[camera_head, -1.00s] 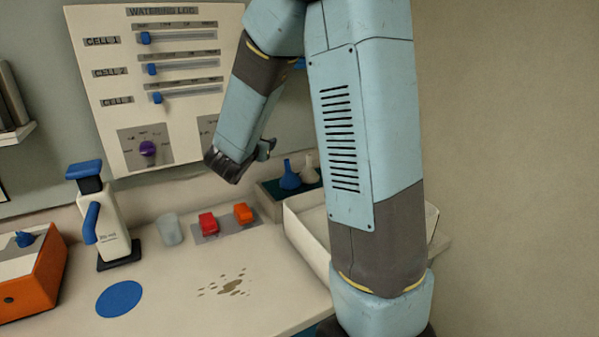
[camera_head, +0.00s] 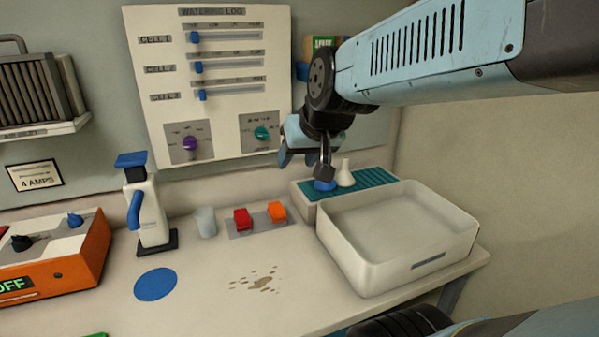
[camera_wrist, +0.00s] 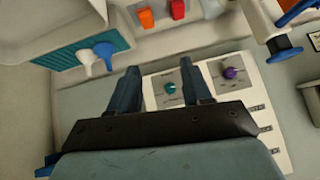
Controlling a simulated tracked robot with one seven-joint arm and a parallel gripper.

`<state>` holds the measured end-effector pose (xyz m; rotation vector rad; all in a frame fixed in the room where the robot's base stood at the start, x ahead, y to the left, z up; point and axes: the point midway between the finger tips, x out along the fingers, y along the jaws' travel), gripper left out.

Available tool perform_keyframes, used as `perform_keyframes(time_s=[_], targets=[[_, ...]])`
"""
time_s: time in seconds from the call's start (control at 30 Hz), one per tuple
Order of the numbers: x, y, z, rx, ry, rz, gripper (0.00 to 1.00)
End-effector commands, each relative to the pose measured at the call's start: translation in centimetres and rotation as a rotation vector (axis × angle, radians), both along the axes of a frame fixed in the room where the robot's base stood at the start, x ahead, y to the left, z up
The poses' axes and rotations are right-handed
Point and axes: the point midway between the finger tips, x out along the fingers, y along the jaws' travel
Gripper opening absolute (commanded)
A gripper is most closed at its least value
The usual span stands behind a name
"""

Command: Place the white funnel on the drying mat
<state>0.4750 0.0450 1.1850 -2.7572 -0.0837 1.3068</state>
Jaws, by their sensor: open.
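The white funnel (camera_head: 345,175) stands mouth down on a teal ribbed surface (camera_head: 378,178) at the back of the bench. It also shows in the wrist view (camera_wrist: 87,58), beside the blue funnel (camera_wrist: 105,52). My gripper (camera_head: 304,160) is open and empty, just left of the funnels and in front of the wall panel. In the wrist view its fingers (camera_wrist: 160,72) are apart, with no funnel between them. In the head view the blue funnel (camera_head: 325,185) is partly hidden by my gripper.
A deep white tray (camera_head: 400,235) stands right, before the ribbed surface. Red (camera_head: 242,219) and orange (camera_head: 277,212) blocks, a clear cup (camera_head: 205,222) and a white-blue bottle (camera_head: 150,210) line the back. Brown spots (camera_head: 258,283) mark the bench. An orange charger (camera_head: 55,255) stands left.

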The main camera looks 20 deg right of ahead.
Motion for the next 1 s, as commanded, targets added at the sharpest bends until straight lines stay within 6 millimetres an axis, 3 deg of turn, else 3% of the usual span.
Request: perform_keyframes(time_s=[0.1,0.23,0.3,1.0], targets=[[-4.2,-1.3,-0.3,-0.05,0.089,0.007,0.49],[-7.2,-2.5,-0.7,-0.089,0.161,0.003,0.49],[-8.0,-4.2,-0.8,-0.097,0.181,0.001,0.49],[-8.4,-4.5,-1.0,-0.105,0.194,-0.002,0.49]])
